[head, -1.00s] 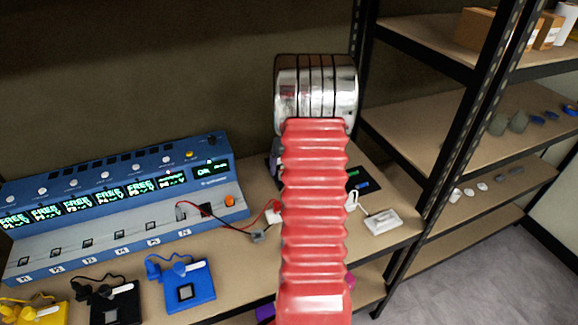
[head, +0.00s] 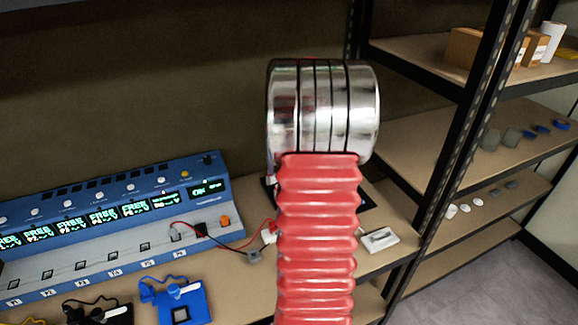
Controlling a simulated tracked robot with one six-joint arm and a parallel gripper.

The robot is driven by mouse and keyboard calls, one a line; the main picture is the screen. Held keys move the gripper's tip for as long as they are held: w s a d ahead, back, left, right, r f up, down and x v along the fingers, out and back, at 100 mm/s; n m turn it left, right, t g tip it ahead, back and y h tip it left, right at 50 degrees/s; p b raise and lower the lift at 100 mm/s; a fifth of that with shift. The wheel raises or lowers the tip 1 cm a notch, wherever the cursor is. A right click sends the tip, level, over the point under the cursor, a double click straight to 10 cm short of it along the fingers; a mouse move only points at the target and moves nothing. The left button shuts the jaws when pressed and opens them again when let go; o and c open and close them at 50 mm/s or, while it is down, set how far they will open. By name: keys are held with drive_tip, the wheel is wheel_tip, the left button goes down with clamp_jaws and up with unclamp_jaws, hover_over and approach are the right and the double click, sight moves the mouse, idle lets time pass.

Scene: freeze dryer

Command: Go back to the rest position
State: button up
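My arm rises through the middle of the head view, with a red ribbed sleeve and a shiny metal joint at its top. It blocks part of the bench behind it. My gripper does not show, so I cannot see its fingers or whether it holds anything.
A blue multi-channel device (head: 100,222) with lit displays stands on the bench (head: 238,285) at left. A blue block with a cable (head: 183,303) and a black one (head: 98,314) lie before it. A white device (head: 379,239) lies right of my arm. Shelves (head: 432,148) stand at right.

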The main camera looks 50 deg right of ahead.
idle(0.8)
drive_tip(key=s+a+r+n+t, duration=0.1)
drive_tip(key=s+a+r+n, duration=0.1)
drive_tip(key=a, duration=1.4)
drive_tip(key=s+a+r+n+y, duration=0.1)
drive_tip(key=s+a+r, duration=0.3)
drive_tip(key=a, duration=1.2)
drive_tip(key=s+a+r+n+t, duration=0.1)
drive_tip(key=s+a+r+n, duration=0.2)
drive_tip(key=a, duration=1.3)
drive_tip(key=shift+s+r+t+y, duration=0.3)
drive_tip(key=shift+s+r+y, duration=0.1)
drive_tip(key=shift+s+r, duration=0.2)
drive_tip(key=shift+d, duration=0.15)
